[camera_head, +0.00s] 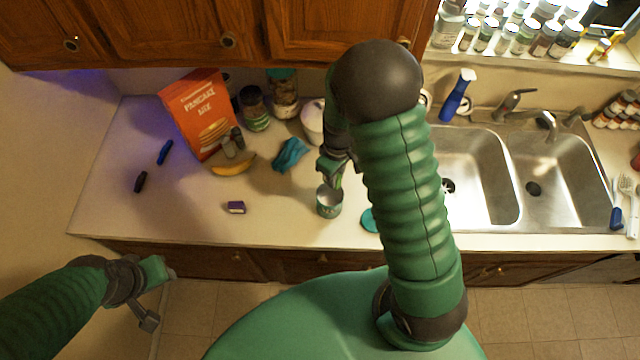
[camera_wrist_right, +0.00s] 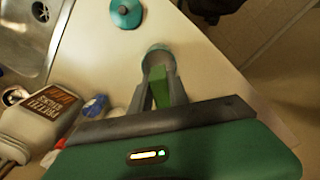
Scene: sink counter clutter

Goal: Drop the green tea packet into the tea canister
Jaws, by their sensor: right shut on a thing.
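The tea canister (camera_head: 329,207) is a small teal tin with an open top, standing near the counter's front edge. My right gripper (camera_head: 336,176) is just above its mouth. In the right wrist view the gripper (camera_wrist_right: 161,88) is shut on the green tea packet (camera_wrist_right: 161,92), which sits between the fingers. The canister (camera_wrist_right: 156,52) lies just beyond the fingertips there; whether the packet's end is inside the rim I cannot tell. The teal lid (camera_head: 369,219) lies beside the canister, partly behind my right arm. My left gripper (camera_head: 158,292) is open and empty, off the counter's front.
A blue cloth (camera_head: 290,154), a banana (camera_head: 233,165), a pancake mix bag (camera_head: 199,112) and jars (camera_head: 254,108) stand behind and left. The double sink (camera_head: 480,175) is right. The front left counter is mostly clear.

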